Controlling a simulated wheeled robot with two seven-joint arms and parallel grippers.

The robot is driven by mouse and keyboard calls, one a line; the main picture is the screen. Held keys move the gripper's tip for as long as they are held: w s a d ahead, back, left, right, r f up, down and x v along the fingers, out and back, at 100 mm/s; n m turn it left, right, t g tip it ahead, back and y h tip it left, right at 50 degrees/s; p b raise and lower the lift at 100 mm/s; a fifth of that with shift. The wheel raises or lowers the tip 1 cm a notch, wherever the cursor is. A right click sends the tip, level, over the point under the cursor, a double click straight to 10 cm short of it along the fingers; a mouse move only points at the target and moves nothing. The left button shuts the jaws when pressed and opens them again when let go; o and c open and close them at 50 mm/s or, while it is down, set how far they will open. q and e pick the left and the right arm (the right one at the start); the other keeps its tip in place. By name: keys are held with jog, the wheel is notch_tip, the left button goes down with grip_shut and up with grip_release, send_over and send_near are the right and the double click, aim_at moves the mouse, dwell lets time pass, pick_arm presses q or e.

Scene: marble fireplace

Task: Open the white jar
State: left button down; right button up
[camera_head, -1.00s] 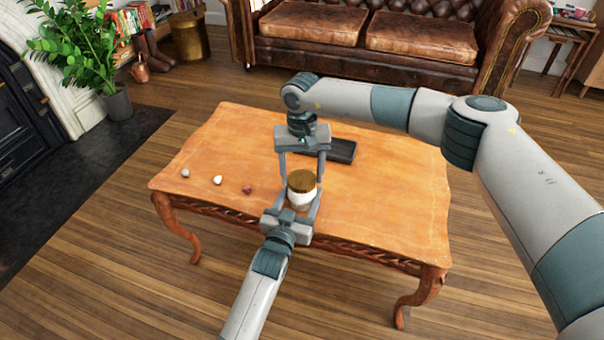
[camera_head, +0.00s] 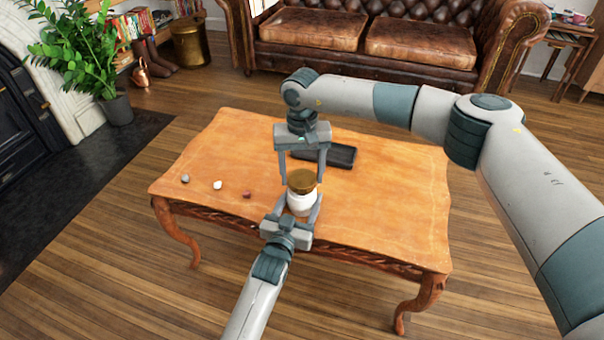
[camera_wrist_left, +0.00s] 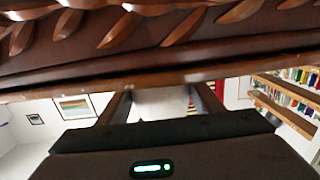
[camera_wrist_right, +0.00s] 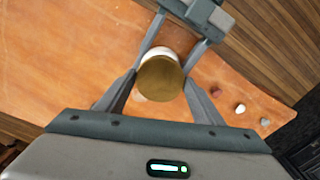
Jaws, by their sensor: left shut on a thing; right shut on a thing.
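The white jar (camera_head: 302,203) stands upright near the front edge of the wooden table, with its round gold-brown lid (camera_head: 302,180) above it. My left gripper (camera_head: 297,213) is shut on the white body from the front. My right gripper (camera_head: 302,178) reaches down from behind and is shut on the lid. In the right wrist view the lid (camera_wrist_right: 160,78) sits between my right fingers, with white jar showing past its edge. I cannot tell whether a gap separates lid and body. In the left wrist view a pale surface, likely the jar (camera_wrist_left: 160,101), shows between the fingers.
The table (camera_head: 380,210) also holds a flat black object (camera_head: 340,156) behind the jar. A grey stone (camera_head: 185,179), a white stone (camera_head: 217,185) and a reddish stone (camera_head: 247,194) lie to the left. The table's right side is clear. A leather sofa (camera_head: 420,45) stands behind.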

aim_at(302, 178)
jog(key=shift+r, duration=2)
pick_arm(q)
jog(key=shift+c, duration=2.3)
grip_release()
jog(key=p+v, duration=0.2)
jog(key=v, duration=1)
pick_arm(e)
notch_tip(302, 178, up, 2)
jog(key=shift+r, duration=0.15)
